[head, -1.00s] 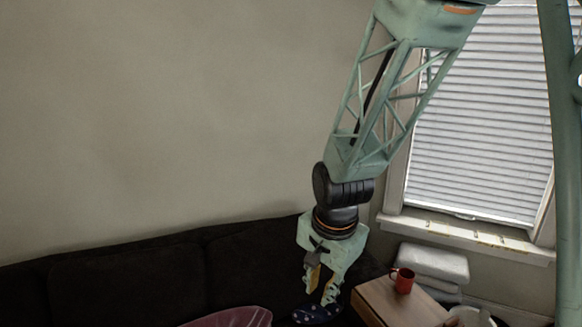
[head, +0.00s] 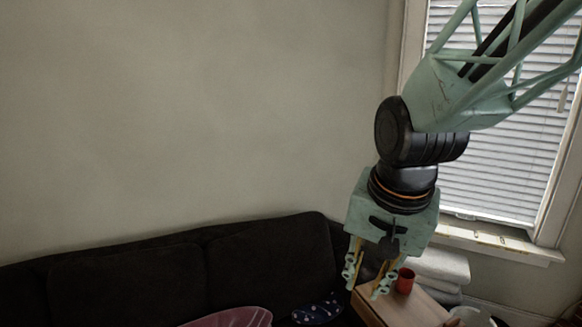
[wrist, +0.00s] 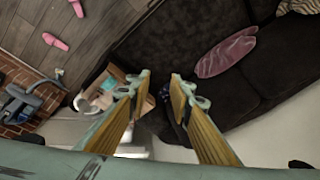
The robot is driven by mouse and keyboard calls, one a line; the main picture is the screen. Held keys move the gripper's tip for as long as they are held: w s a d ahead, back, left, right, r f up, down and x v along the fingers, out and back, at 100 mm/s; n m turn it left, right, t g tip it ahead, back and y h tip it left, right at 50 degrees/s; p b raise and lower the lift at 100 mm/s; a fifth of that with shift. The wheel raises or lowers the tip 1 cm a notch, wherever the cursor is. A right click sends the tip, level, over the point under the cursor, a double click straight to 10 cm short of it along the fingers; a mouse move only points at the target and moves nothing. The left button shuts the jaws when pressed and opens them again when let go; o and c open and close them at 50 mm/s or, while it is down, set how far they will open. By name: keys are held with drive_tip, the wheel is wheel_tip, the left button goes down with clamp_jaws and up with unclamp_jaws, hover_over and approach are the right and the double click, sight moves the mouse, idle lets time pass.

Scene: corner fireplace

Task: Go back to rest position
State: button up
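My gripper (head: 365,288) is open and empty in the head view. It hangs fingers down in the air, in front of the wooden side table's left end as seen from the head. In the wrist view, the two fingers (wrist: 159,77) stand well apart with nothing held between them. A dark spotted cloth-like thing (head: 318,311) lies on the dark sofa (head: 270,262), to the left of my gripper and apart from it.
A red mug (head: 405,281) stands on the wooden side table (head: 395,308). A pinkish cushion (head: 235,318) lies on the sofa and shows in the wrist view (wrist: 225,57). White stacked padding (head: 440,264) is by the window. Pink slippers (wrist: 55,42) lie on the floor. The wall space at left is clear.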

drive_tip(key=s+d+r+n, duration=0.1)
drive_tip(key=s+d+r, duration=0.1)
drive_tip(key=s, duration=0.5)
drive_tip(key=s+d+r+n, duration=0.2)
drive_tip(key=s+r, duration=0.1)
drive_tip(key=s, duration=0.4)
drive_tip(key=s+d+r+n, duration=0.2)
drive_tip(key=s+r, duration=0.1)
drive_tip(key=s, duration=0.4)
drive_tip(key=shift+s+d+r+t+b, duration=0.15)
drive_tip(key=shift+s+d+t+b, duration=0.15)
drive_tip(key=shift+t, duration=0.1)
drive_tip(key=shift+w, duration=0.1)
idle(0.5)
